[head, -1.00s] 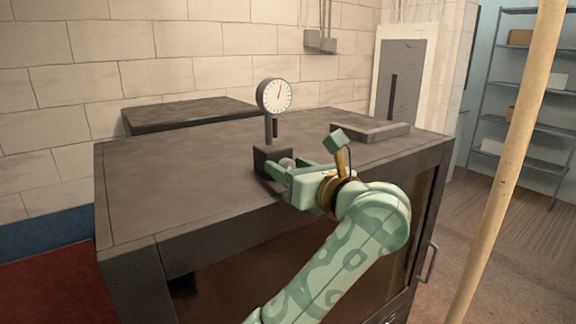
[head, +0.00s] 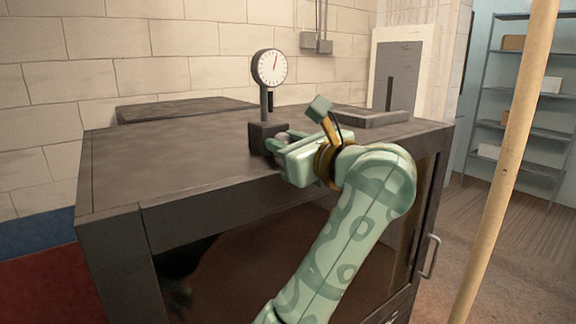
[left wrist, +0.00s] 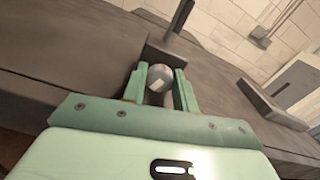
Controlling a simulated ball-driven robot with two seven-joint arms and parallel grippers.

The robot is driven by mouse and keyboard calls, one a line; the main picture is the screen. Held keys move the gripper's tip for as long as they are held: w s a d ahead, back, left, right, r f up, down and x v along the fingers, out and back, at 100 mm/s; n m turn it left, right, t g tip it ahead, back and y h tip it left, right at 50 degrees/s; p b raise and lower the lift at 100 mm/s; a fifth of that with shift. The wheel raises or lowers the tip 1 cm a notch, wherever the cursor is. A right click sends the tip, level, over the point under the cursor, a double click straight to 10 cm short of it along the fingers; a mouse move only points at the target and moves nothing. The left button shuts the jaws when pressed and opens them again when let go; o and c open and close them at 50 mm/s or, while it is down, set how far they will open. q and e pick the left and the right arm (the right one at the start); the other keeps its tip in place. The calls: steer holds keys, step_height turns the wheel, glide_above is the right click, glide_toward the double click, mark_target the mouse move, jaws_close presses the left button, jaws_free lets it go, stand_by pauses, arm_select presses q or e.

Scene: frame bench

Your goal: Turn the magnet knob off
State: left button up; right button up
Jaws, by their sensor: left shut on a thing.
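The magnet base (head: 262,138) is a dark block on the bench top, carrying a post with a round white dial gauge (head: 270,67). The knob (head: 282,141) is a small grey round piece on the block's right side, partly hidden by my fingers. In the left wrist view the knob (left wrist: 159,78) shows a pale mark on its face and sits between the two green fingers. My left gripper (head: 279,144) is shut on the knob, and it also shows in the left wrist view (left wrist: 160,82). My right gripper is not in view.
The dark bench (head: 170,165) has a clear top on the left. A flat grey slab (head: 372,119) lies at its back right. A wooden pole (head: 510,150) stands on the right, before shelves (head: 535,16). A block wall is behind.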

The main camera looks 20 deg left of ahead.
arm_select(q)
steer(key=n+b, duration=0.3)
steer(key=shift+f, duration=0.25)
steer(key=shift+r+n+b, duration=0.15)
steer(key=shift+n+b, duration=0.65)
steer(key=shift+b, duration=0.1)
steer(key=o, duration=0.9)
steer(key=shift+o, duration=0.4)
